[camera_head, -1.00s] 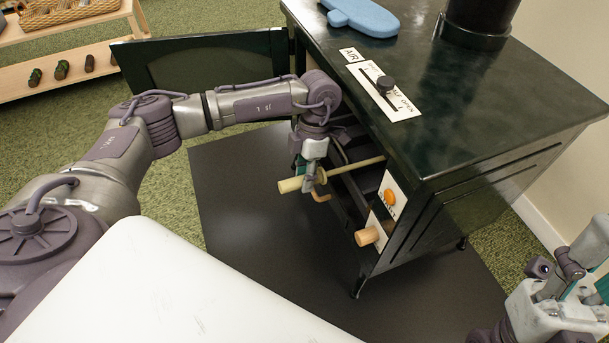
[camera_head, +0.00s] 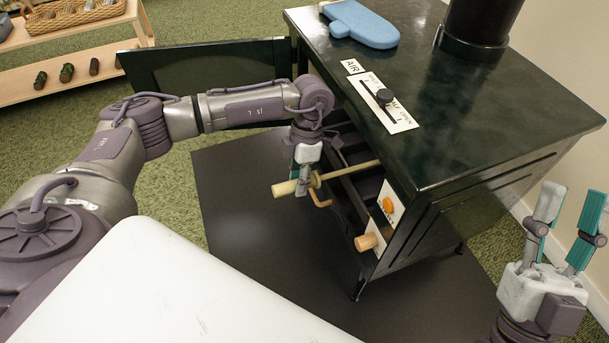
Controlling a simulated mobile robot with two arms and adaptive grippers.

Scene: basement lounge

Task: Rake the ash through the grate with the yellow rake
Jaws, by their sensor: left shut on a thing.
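The yellow rake (camera_head: 287,189) shows as a pale yellow handle with a thin rod that runs right into the open front of the dark green stove (camera_head: 480,115). My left gripper (camera_head: 304,185) is shut on the rake's handle, just outside the stove opening. The rake's head, the ash and most of the grate are hidden inside the stove and behind my arm. My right gripper (camera_head: 572,208) is open and empty, pointing up at the right of the stove.
The stove door (camera_head: 210,68) stands open to the left. A blue mitt (camera_head: 362,24) and an air slider (camera_head: 384,96) are on the stove top. A wooden knob (camera_head: 368,242) and an orange button (camera_head: 388,205) are on its front. A dark floor mat (camera_head: 260,250) lies clear below.

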